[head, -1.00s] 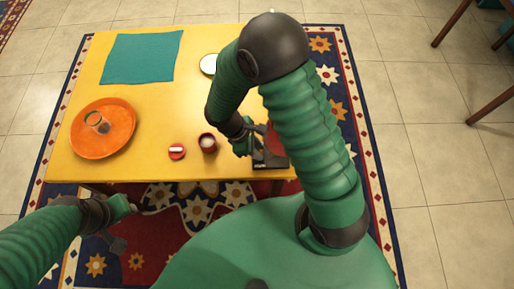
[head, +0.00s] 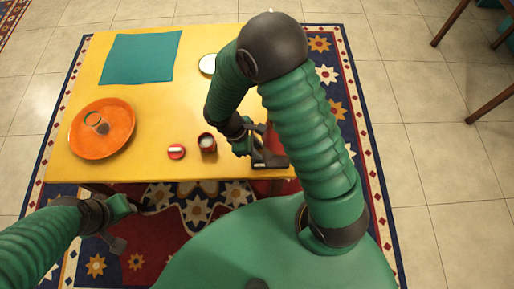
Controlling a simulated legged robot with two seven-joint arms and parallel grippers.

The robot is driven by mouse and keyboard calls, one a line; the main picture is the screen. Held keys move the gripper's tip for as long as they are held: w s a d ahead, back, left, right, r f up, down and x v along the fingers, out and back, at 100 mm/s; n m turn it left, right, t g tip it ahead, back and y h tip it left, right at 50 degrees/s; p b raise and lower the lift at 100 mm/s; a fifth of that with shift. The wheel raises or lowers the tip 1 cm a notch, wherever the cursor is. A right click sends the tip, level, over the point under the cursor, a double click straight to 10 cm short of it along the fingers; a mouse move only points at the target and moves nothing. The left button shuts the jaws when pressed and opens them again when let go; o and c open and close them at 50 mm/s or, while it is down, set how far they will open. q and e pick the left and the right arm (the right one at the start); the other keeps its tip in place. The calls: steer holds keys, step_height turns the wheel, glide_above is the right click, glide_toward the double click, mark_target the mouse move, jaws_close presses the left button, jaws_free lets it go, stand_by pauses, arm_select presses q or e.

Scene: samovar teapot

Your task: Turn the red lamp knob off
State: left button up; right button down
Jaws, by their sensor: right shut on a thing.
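A red object (head: 272,138), which I take for the red lamp, stands at the table's front right. My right forearm hides most of it, and its knob cannot be made out. My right gripper (head: 258,150) is at the left and front of this red object, low over the table. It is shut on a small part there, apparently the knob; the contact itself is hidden. My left gripper (head: 120,225) is open and empty, in front of the table's front left edge, away from the lamp.
The yellow table (head: 150,75) holds a teal cloth (head: 142,57), an orange plate (head: 90,145) with a glass, a dark red cup (head: 207,143), a small red item with a white top (head: 176,151) and a white round dish (head: 208,64). The table's middle is clear.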

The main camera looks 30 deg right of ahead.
steer(key=shift+w+a, duration=0.1)
steer(key=shift+w, duration=0.15)
steer(key=c, duration=1.4)
jaws_free()
steer(key=shift+o, duration=1)
steer(key=shift+a, duration=0.1)
steer(key=shift+s, duration=0.1)
steer(key=shift+r, duration=0.3)
steer(key=p+v, duration=0.2)
steer(key=v, duration=1.4)
